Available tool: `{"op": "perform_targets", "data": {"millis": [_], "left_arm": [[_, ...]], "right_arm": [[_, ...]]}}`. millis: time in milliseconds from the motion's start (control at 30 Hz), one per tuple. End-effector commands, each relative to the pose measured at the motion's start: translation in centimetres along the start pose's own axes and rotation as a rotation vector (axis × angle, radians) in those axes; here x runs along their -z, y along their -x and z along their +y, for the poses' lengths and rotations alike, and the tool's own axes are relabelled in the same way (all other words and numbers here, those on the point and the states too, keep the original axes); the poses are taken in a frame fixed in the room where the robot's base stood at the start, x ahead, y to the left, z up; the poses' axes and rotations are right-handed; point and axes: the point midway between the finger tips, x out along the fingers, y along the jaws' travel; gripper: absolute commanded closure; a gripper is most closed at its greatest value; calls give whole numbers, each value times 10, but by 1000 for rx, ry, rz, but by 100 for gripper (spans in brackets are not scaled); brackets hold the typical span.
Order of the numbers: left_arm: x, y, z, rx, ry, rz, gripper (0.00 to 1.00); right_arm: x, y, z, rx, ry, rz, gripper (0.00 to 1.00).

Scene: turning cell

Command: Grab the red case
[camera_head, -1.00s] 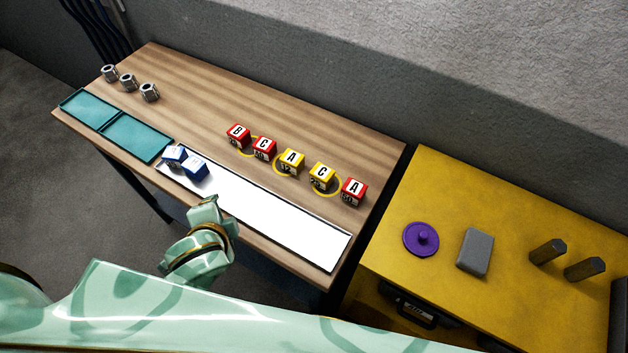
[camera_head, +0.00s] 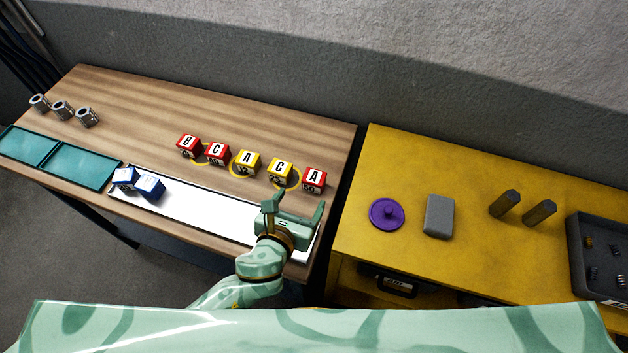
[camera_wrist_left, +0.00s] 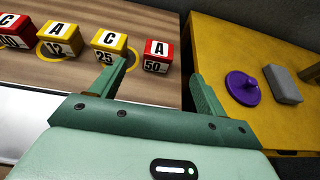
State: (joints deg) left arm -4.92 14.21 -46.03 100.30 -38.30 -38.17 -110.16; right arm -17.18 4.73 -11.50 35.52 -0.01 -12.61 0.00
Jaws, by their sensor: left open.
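Several small lettered cases stand in a row on the wooden table. Three are red: one marked B (camera_head: 188,146), one marked C (camera_head: 217,153), and one marked A (camera_head: 313,180) at the right end. Two yellow cases (camera_head: 249,163) marked A and C stand between them. My left gripper (camera_head: 291,206) is open and empty, just in front of the red A case. My right gripper is not in view.
A white strip tray (camera_head: 190,213) holds two blue cases (camera_head: 137,183). Teal trays (camera_head: 80,166) and metal nuts (camera_head: 62,109) are at left. A yellow cabinet (camera_head: 460,250) at right bears a purple lid (camera_head: 386,213), a grey block (camera_head: 439,216) and dark posts (camera_head: 521,206).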

Motion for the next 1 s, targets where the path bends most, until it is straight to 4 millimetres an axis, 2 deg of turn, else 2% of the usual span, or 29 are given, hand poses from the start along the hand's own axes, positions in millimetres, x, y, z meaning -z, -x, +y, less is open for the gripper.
{"op": "perform_targets", "data": {"millis": [33, 100, 200, 433, 633, 767, 967, 1000], "left_arm": [[1, -14, 0, -2, 1, -1, 25], [1, -30, 0, -2, 3, -1, 25], [2, -47, 1, -3, 3, -1, 25], [4, -66, 0, -3, 5, 1, 25], [10, -99, 0, -2, 5, 0, 25], [9, -110, 0, -2, 5, 1, 25], [8, -110, 0, -1, 5, 2, 25], [8, -110, 0, -1, 5, 2, 34]], "right_arm": [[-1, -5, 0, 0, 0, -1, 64], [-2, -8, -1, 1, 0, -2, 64], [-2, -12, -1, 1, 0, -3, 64], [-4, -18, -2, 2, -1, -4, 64], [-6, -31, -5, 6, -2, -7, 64], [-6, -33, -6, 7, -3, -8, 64], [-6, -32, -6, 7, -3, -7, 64], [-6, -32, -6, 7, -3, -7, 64]]}}
